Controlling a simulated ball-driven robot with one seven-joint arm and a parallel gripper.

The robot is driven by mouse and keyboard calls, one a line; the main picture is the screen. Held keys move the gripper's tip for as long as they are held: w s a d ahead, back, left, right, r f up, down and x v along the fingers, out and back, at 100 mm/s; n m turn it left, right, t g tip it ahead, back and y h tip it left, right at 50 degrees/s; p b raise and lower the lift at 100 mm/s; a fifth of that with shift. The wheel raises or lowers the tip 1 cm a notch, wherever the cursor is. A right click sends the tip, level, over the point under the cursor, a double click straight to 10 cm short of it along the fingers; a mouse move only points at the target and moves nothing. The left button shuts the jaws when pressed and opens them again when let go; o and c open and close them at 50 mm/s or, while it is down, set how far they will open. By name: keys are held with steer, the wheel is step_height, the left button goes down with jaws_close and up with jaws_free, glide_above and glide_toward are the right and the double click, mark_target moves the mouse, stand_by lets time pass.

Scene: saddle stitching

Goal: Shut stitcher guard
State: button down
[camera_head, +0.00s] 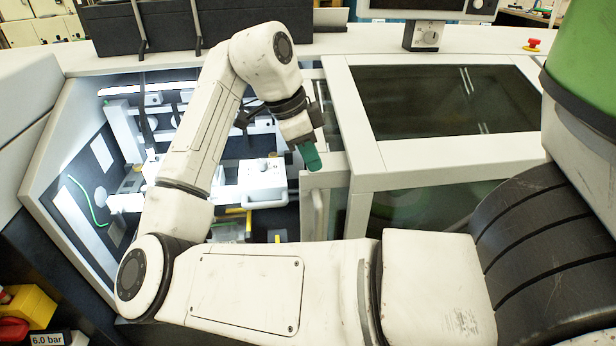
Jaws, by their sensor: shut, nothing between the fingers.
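The stitcher's lit bay (265,222) is uncovered at the left, with its white stitching parts in view. The guard (330,178), white-framed with tinted panes, stands open at the right side of this bay. An upright white handle (318,212) shows on its left edge. My gripper (311,157), with green fingertips, is shut and empty. In the picture it lies just above the handle, over the guard's top left corner. I cannot tell whether it touches the guard. My arm hides part of the bay and the lower part of the guard.
A fixed white-framed cover with a dark window (440,100) lies to the right. A control panel (428,30) and a red emergency button (533,44) stand at the back. Yellow and red parts (25,305) lie at the lower left.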

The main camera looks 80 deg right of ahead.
mark_target(326, 191)
steer(key=x, duration=0.9)
steer(key=shift+d+f, duration=0.15)
steer(key=shift+f, duration=0.25)
